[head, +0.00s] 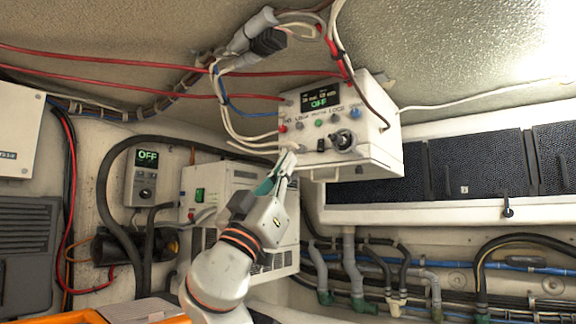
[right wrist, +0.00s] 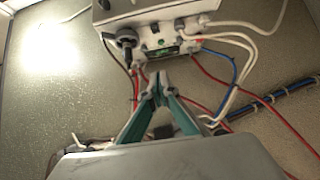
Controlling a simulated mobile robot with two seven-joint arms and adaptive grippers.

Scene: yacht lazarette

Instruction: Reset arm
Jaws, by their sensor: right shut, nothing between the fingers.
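My right arm rises from the bottom of the head view. Its right gripper (head: 288,160) has teal and grey fingers and points up, just below the lower left corner of a white control box (head: 375,150). The fingers are shut with nothing between them. In the right wrist view the fingertips (right wrist: 161,80) meet in a point, below the control box (right wrist: 150,12) with its knob and cables. Whether the tips touch the box or a cable is hard to tell. My left gripper is not in view.
The control box has a display reading OFF, small buttons and a black knob (head: 343,140). Cables hang at its left. A white cabinet (head: 205,190) stands behind my arm, with a small OFF panel (head: 146,178) left of it. Dark panels (head: 480,165) and pipes are at right.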

